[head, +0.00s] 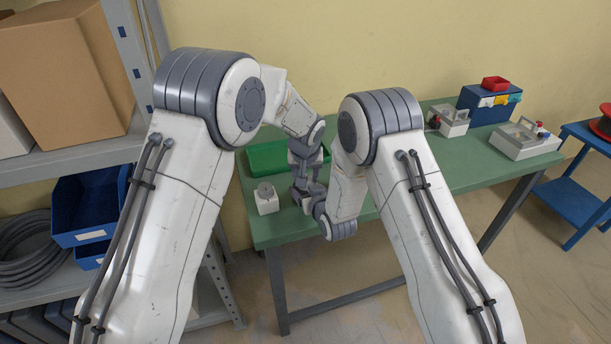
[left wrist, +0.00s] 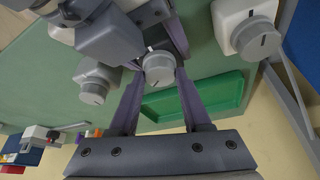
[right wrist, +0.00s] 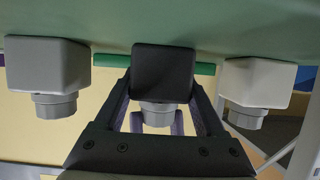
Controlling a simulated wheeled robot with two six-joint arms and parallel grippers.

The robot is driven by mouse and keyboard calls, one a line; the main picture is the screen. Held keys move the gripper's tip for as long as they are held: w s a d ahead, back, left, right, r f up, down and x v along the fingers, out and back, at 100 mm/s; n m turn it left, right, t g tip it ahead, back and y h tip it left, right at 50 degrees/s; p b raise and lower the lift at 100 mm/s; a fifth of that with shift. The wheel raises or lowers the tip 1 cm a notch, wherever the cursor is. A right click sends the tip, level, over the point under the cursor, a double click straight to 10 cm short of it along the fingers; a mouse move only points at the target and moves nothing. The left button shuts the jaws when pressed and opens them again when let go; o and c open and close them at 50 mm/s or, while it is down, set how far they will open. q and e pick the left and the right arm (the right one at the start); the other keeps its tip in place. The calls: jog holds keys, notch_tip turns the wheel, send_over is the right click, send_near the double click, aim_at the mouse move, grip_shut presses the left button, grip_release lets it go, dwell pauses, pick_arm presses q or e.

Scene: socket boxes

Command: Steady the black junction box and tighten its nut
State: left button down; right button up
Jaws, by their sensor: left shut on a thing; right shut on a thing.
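The black junction box (right wrist: 163,68) stands between two paler boxes in the right wrist view. My right gripper (right wrist: 162,88) is shut on its sides. Its grey round nut (right wrist: 157,115) faces my left gripper's purple fingers. In the left wrist view the nut (left wrist: 158,68) sits between the fingertips of my left gripper (left wrist: 160,62), which is shut on it. In the head view my left gripper (head: 305,170) and right gripper (head: 315,198) meet at the table's front edge, and my arms largely hide the black box.
A white box (head: 267,202) with a grey knob stands close to the left; a grey box (right wrist: 48,68) stands on the other side. A green tray (head: 268,157) lies behind. Grey fixtures (head: 525,140) and a blue bin (head: 490,105) stand farther right on the green table (head: 400,205).

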pick_arm(q)
jog(key=m, duration=0.1)
jog(key=m+h, duration=0.1)
jog(key=m, duration=0.2)
jog(key=shift+a+m+g+h, duration=0.25)
jog(key=shift+m+g+h, duration=0.05)
jog(key=shift+h, duration=0.1)
jog(key=m+h, duration=0.1)
jog(key=m, duration=0.3)
jog(key=shift+w+a+g, duration=0.1)
jog(key=shift+g, duration=0.3)
jog(key=shift+m, duration=0.3)
jog(key=shift+c, duration=1.7)
grip_release()
jog(key=v, duration=1.2)
jog(key=shift+a, duration=0.2)
